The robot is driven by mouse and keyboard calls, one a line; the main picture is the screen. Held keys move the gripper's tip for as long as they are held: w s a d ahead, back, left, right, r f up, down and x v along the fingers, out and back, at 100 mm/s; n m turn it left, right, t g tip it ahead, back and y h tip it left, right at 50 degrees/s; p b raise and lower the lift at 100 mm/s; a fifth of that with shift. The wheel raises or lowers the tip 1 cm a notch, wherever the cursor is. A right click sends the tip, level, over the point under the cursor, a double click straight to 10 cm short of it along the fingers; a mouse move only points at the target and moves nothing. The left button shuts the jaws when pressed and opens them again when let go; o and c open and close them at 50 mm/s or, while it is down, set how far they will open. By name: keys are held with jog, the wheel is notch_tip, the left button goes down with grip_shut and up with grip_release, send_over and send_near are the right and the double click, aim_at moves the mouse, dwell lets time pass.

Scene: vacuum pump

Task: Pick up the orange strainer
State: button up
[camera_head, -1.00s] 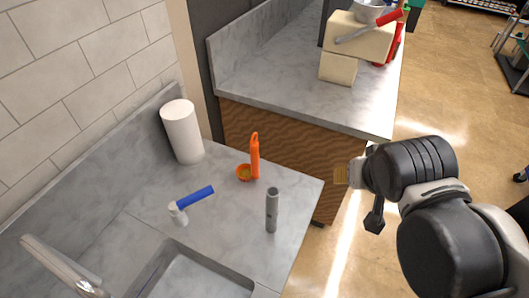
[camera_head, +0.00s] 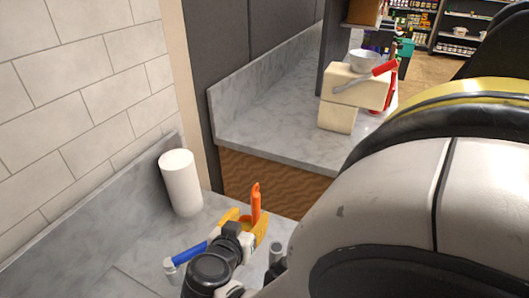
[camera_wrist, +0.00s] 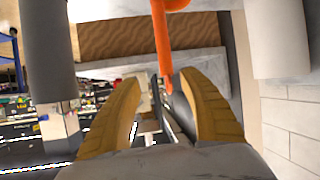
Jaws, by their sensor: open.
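The orange strainer's upright handle (camera_head: 255,204) shows in the head view above the counter, with its lower part hidden by my gripper. My gripper (camera_head: 248,221) has yellow fingers and is open beside the handle, with one finger on each side of it in the picture. In the wrist view, the orange strainer (camera_wrist: 162,42) hangs down from the top edge, and its thin end reaches between the two spread yellow fingers of my gripper (camera_wrist: 160,84). I cannot tell whether either finger touches it.
A white roll (camera_head: 181,183) stands by the wall. A blue-handled tool (camera_head: 190,254) lies left of my gripper, and a grey cylinder (camera_head: 277,262) stands close on its right.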

aim_at(255, 204)
jog(key=shift+t, duration=0.3)
jog(key=w+f, duration=0.1)
jog(key=w+b, duration=0.1)
jog(key=w, duration=0.1)
jog(key=w+f, duration=0.1)
jog(key=shift+w+a+f+b, duration=0.2)
jog(key=shift+a+f+b, duration=0.1)
jog(key=shift+a, duration=0.05)
jog(key=b+x, duration=0.2)
jog(key=x, duration=0.2)
jog(key=shift+w+d+f, duration=0.1)
jog(key=shift+d+f, duration=0.05)
jog(key=shift+d, duration=0.1)
jog(key=shift+w+f, duration=0.1)
jog(key=shift+w, duration=0.35)
grip_shut()
